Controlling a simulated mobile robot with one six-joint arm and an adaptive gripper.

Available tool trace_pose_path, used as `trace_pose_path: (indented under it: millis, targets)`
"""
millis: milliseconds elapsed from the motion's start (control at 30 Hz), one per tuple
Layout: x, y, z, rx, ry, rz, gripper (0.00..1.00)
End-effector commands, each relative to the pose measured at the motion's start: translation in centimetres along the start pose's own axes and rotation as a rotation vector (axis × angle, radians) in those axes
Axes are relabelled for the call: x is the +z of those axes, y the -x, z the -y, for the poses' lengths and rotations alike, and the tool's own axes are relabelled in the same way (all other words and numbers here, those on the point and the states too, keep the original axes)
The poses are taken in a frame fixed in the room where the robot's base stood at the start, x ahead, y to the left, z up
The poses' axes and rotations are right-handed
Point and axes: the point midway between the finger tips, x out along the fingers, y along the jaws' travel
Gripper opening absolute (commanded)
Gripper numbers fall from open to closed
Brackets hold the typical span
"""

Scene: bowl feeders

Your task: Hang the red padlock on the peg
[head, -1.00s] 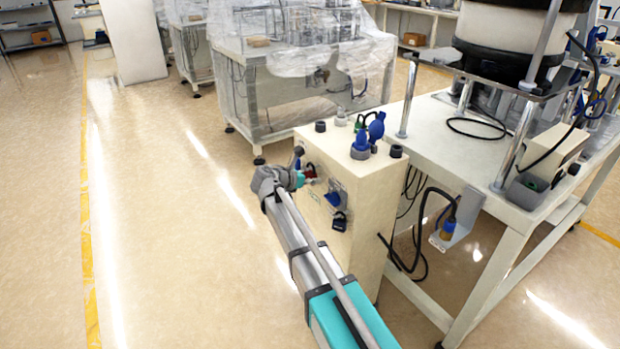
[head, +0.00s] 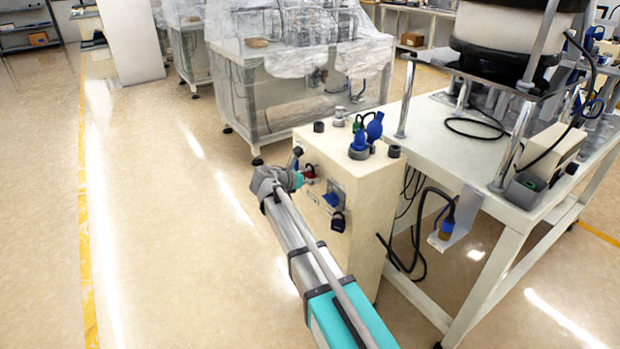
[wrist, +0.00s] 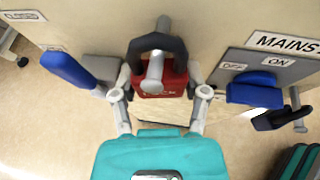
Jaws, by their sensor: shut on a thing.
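The red padlock (wrist: 177,84) is in the middle of the wrist view, with its dark shackle upward. The grey peg (wrist: 155,70) sticks out from the panel, and the shackle appears to be around it, with the peg's end showing inside the loop. My gripper (wrist: 160,92) is shut on the padlock's body, one finger on each side. In the head view my gripper (head: 298,179) is at the upper left of the cream cabinet's face. There the padlock (head: 310,171) is a small red patch, partly hidden by the gripper.
The cream cabinet (head: 365,205) carries a blue MAINS switch (wrist: 255,90) right of the padlock. A black padlock (wrist: 270,119) hangs on another peg beside it. A blue handle (wrist: 68,72) juts out at left. A white table (head: 470,165) stands right; floor at left is clear.

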Motion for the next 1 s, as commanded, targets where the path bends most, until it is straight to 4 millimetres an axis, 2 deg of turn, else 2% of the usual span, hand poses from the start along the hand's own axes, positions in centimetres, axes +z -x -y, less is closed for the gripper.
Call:
trace_pose_path:
  millis: [800,833,1000]
  targets:
    - [-0.46,-0.2,0.01,0.0,0.0,0.0,0.02]
    - [-0.46,-0.2,0.01,0.0,0.0,0.0,0.64]
    - [-0.46,-0.2,0.01,0.0,0.0,0.0,0.96]
